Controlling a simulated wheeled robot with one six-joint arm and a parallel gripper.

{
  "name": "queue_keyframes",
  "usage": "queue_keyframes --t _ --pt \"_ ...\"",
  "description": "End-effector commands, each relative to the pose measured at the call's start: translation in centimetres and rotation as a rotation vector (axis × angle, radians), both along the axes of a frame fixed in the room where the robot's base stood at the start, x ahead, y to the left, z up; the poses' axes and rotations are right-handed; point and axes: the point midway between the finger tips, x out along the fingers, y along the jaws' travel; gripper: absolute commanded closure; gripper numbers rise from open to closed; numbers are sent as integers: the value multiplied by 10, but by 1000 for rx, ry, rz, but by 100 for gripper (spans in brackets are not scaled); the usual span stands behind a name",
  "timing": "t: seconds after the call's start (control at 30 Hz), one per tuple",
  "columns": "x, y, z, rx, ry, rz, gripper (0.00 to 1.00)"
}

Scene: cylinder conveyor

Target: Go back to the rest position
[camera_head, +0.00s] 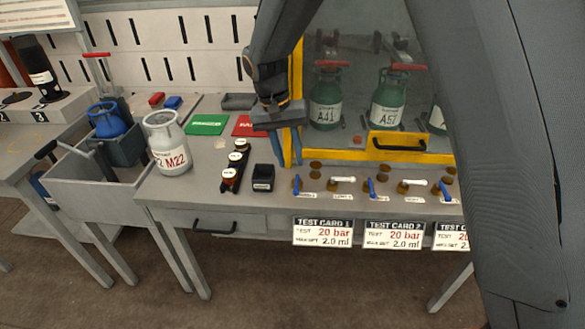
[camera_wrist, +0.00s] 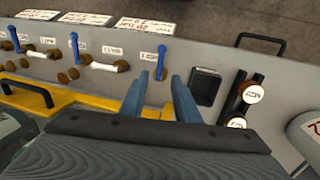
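My gripper (camera_head: 290,162) hangs over the workbench (camera_head: 225,200), in front of the yellow-framed cabinet's left post. In the wrist view, its two blue fingers (camera_wrist: 159,83) are apart with nothing held between them. A blue-handled valve (camera_wrist: 161,62) shows just beyond the fingertips in that view; the gap between them is hard to judge. The white cylinder M22 (camera_head: 167,145) stands upright on the bench at left, well apart from my gripper. Green cylinders A41 (camera_head: 326,97) and A57 (camera_head: 391,100) stand behind the cabinet's window.
A black strip with white-capped parts (camera_head: 234,165) and a small black box (camera_head: 263,178) lie left of my gripper. Several valves line the bench front above test cards (camera_head: 323,232). A blue cylinder (camera_head: 106,121) sits in a grey bin at left. The floor in front is clear.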

Motion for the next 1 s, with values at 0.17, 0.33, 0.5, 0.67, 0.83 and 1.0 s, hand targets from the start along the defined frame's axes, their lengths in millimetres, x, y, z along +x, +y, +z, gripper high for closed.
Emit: queue_keyframes --t 0.17,0.33,0.5,0.67,0.83,1.0 --pt "0 2 9 0 1 0 71" --pt "0 2 9 0 1 0 71" --pt "-2 -5 10 5 3 -1 71" --pt "-24 -54 18 45 13 4 71" --pt "-82 -134 26 117 12 22 71" --pt "-149 -191 24 170 -11 37 71"
